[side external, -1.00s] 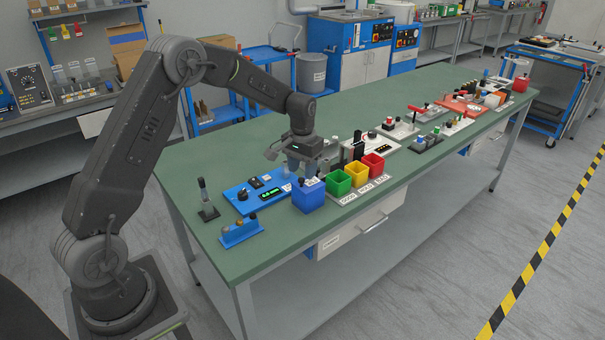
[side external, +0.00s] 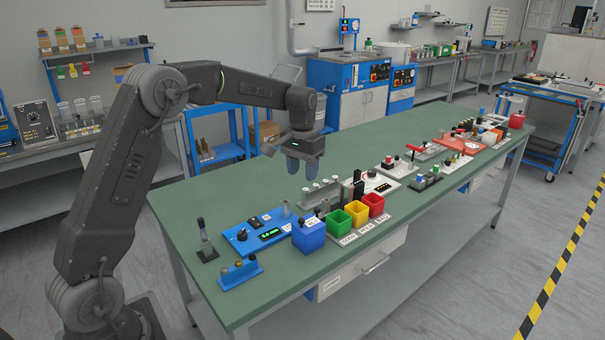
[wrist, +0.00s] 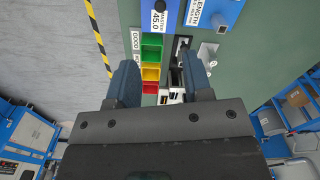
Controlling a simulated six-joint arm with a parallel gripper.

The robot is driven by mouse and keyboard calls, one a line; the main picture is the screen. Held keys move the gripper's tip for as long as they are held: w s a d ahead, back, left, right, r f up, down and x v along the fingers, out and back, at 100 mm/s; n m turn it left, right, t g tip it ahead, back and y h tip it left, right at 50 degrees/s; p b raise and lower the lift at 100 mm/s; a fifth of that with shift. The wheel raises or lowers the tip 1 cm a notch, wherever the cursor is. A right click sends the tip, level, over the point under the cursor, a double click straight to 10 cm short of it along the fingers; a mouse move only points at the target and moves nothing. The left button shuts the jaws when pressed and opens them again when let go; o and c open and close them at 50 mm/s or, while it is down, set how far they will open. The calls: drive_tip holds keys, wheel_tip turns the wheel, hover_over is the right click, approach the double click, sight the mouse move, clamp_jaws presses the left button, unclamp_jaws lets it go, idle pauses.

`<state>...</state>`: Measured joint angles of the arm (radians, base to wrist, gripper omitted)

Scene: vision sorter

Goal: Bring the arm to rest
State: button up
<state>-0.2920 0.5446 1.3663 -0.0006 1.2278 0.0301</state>
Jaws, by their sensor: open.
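My gripper (side external: 302,168) hangs in the air above the green workbench (side external: 220,190), fingers pointing down. Its two blue-grey fingers are apart with nothing between them. In the wrist view my gripper (wrist: 162,72) is also open and empty, with the fingers on either side of the colored bins. The green bin (side external: 338,224), yellow bin (side external: 357,213) and red bin (side external: 374,205) stand in a row, below and to the right of the gripper. A blue box (side external: 308,236) stands to their left. The gripper touches none of these.
A blue panel with a green readout (side external: 262,231) lies left of the blue box. A grey rack with several pegs (side external: 319,193) stands under the gripper. A small blue stand (side external: 240,272) is at the front left. More fixtures fill the bench's right half.

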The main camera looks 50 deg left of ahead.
drive_tip(key=s+d+r+m+t, duration=0.1)
drive_tip(key=s+d+r, duration=0.4)
drive_tip(key=s, duration=0.2)
drive_tip(key=s+d+r+t, duration=0.2)
drive_tip(key=s+d+r, duration=0.25)
drive_tip(key=s, duration=0.25)
drive_tip(key=s+d+f+m+t, duration=0.1)
drive_tip(key=s+d, duration=0.1)
drive_tip(key=s, duration=0.5)
drive_tip(key=s+d+f+m+t, duration=0.1)
drive_tip(key=s+d+f, duration=0.1)
drive_tip(key=s, duration=0.6)
drive_tip(key=shift+d+t, duration=0.3)
drive_tip(key=shift+d, duration=0.3)
